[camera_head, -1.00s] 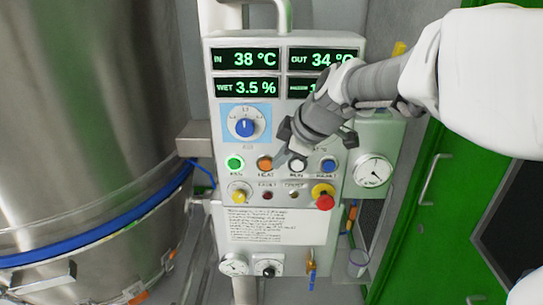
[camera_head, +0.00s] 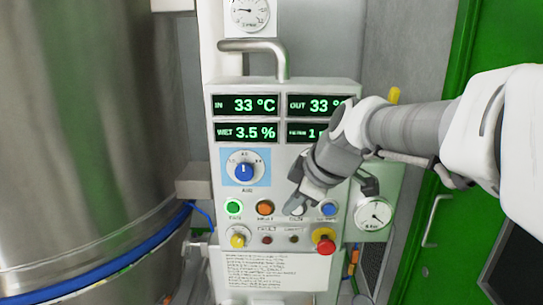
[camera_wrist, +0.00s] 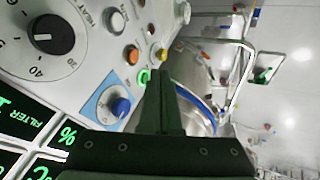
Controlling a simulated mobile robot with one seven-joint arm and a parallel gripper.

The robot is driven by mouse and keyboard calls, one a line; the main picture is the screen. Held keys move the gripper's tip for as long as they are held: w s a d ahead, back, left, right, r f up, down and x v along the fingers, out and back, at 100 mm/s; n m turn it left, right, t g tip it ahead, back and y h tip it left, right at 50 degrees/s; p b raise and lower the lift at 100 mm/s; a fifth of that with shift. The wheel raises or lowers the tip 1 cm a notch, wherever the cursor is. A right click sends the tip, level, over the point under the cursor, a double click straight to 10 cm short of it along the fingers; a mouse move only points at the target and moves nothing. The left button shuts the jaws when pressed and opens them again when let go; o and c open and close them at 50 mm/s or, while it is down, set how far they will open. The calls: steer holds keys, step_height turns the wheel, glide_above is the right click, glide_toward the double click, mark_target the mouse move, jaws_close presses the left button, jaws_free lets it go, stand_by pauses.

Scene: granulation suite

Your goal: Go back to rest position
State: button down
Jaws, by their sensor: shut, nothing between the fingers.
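My gripper (camera_head: 300,203) is in front of the control panel (camera_head: 222,190), its fingertips by the white button (camera_head: 297,208) and partly overlapping it; I cannot tell whether they touch. In the wrist view my gripper (camera_wrist: 160,78) is shut and empty, with the panel to its left. The green button (camera_head: 233,207), orange button (camera_head: 265,208) and blue button (camera_head: 329,209) sit in the same row. The green one shows a lit ring in the wrist view (camera_wrist: 143,76). My arm comes in from the right and hides part of the panel's right side.
A large steel vessel (camera_head: 80,120) with a blue band fills the left. A blue-centred knob (camera_head: 243,172) and a red emergency button (camera_head: 325,246) are on the panel. A pressure gauge (camera_head: 373,213) is at its right. A green door (camera_head: 445,225) stands further right.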

steer(key=s+d+f+m+h, duration=0.2)
steer(key=s+d+m, duration=0.3)
steer(key=s+m, duration=0.2)
steer(key=s+d+f+m+h, duration=0.2)
steer(key=s+d+m, duration=0.3)
steer(key=s, duration=0.7)
steer(key=f+m, duration=0.1)
steer(key=m, duration=0.1)
steer(key=shift+s+m, duration=0.3)
steer(key=shift+m, duration=0.1)
